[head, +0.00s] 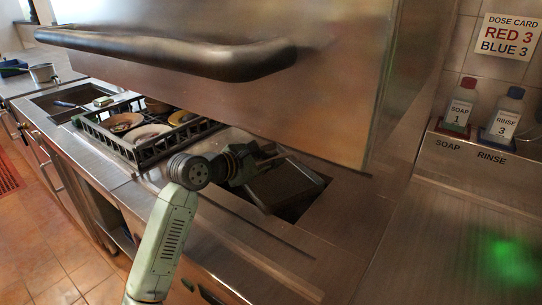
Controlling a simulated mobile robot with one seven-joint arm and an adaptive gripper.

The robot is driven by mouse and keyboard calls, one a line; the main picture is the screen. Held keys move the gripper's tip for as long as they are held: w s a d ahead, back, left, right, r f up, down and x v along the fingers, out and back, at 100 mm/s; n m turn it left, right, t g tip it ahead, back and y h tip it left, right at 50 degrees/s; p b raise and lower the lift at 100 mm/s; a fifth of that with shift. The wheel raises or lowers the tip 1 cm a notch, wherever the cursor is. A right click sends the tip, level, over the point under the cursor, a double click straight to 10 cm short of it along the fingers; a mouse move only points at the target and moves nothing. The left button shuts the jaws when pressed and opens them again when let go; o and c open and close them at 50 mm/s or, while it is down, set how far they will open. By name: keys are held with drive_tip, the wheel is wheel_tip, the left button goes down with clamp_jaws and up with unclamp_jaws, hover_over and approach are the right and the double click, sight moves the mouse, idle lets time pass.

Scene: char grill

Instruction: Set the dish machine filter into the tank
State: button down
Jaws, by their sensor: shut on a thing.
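The dish machine filter (284,184) is a flat grey panel with a dark rim, tilted over a dark rectangular opening in the steel counter. That opening, the tank (296,212), shows mostly at the filter's near and right edges. My gripper (266,158) is shut on the filter at its far left side. The fingertips are partly hidden by my own wrist and the filter. I cannot tell whether the filter touches the tank's rim.
A raised steel hood (220,95) with a thick dark handle (185,52) hangs above the counter. A black dish rack (140,145) with several plates stands to the left. Soap (459,105) and rinse (504,117) bottles sit on a ledge at right, below a dose card (509,37).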

drive_tip(key=c, duration=1.6)
unclamp_jaws()
drive_tip(key=shift+f, duration=0.1)
drive_tip(key=shift+c, duration=0.2)
drive_tip(key=b+v, duration=0.5)
drive_tip(key=v, duration=0.6)
drive_tip(key=shift+a+f, duration=0.1)
drive_tip(key=shift+s+a+r, duration=0.3)
drive_tip(key=shift+s, duration=0.1)
